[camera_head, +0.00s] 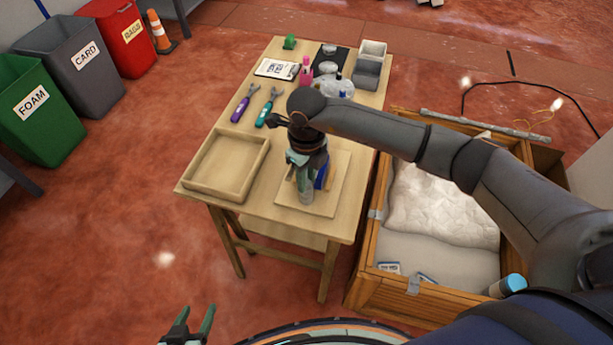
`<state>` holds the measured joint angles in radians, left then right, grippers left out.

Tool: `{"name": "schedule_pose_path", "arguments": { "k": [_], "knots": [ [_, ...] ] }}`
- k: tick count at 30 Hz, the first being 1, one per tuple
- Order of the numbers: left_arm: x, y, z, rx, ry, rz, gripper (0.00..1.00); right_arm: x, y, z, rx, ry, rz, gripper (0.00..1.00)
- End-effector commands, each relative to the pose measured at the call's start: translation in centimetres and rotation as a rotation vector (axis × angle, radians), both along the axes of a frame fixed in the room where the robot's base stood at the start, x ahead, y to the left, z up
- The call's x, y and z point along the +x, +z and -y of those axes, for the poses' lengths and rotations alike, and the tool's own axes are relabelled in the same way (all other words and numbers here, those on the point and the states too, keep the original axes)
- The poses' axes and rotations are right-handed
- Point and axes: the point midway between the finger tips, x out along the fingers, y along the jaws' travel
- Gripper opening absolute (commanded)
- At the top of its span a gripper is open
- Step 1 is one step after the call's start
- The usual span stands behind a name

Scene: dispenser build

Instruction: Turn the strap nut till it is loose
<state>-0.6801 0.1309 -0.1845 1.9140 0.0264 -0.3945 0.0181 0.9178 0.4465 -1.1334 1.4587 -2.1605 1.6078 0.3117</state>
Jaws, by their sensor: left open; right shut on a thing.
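My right gripper (302,182) points down over a pale square board (330,205) on the wooden table. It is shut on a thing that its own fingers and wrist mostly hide. A blue part (321,177) shows just right of the fingers, and a small grey-green rounded piece (306,196) shows at their front. I cannot make out the strap nut or the strap here. My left gripper (193,322) is open and empty at the bottom edge, well in front of the table.
An empty wooden tray (190,183) lies left of the board. A purple-handled tool (240,107) and a teal-handled tool (266,112) lie behind it. A wooden crate (377,297) with white padding stands right of the table, under my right arm. Bins line the far left.

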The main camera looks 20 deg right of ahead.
Motion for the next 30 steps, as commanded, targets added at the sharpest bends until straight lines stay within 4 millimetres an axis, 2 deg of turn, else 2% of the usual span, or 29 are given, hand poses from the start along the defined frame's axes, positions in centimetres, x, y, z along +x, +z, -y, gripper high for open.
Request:
{"name": "schedule_pose_path", "arguments": {
  "k": [1,4,20,30],
  "knots": [
    [0.0,0.0,0.0,0.000,0.000,0.001,0.59,0.0,0.0,0.0,0.000,0.000,0.000,0.10],
    [0.0,0.0,0.0,0.000,0.000,0.001,0.59,0.0,0.0,0.0,0.000,0.000,0.000,0.00],
    [0.1,-0.4,0.0,-0.001,0.000,0.003,0.59,0.0,-0.1,0.0,0.001,0.032,0.001,0.00],
    [0.1,-2.6,0.0,0.000,0.001,0.003,0.59,0.1,-0.3,0.1,-0.001,0.244,0.002,0.00]
  ]
}}
